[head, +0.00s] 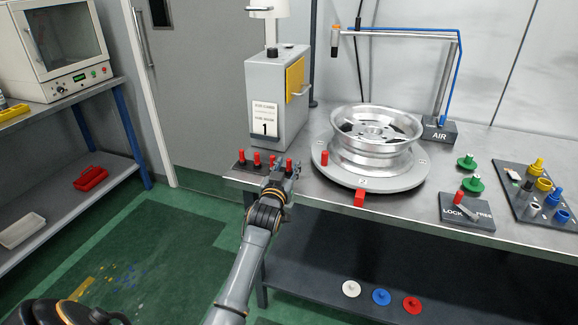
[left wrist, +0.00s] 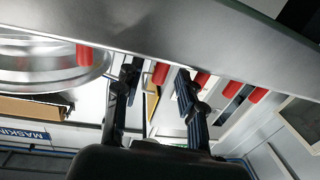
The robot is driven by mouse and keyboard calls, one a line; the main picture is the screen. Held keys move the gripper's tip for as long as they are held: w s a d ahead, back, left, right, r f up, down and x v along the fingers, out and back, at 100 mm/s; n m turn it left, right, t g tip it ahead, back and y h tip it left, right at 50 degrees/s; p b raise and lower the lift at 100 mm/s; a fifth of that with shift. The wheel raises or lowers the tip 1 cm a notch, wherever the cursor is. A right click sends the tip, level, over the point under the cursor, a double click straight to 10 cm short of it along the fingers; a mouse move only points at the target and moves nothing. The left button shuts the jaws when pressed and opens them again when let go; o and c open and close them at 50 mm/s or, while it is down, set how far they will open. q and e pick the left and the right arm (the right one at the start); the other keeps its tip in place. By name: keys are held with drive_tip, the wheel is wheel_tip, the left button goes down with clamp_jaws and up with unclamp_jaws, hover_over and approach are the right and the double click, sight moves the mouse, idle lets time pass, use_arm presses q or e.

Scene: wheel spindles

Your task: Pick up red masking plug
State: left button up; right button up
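Several red upright plugs stand in a row on a small dark rack (head: 248,169) at the left end of the bench; one is a red plug (head: 257,158). My left gripper (head: 286,172) is at the right end of this row. In the left wrist view the two fingers of my left gripper (left wrist: 157,88) are apart, with one red plug (left wrist: 160,73) seen in the gap between them. I cannot tell whether they touch it. A flat red disc-shaped plug (head: 412,304) lies on the lower shelf. My right gripper is not in view.
A silver wheel (head: 375,130) sits on a round turntable (head: 400,180) right of my gripper, with a red peg (head: 324,158) beside it. A grey cabinet (head: 275,100) stands behind the row. Green plugs (head: 473,184) and a lock plate (head: 465,215) are at right.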

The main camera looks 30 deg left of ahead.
use_arm(q)
drive_tip(key=shift+x, duration=1.1)
clamp_jaws()
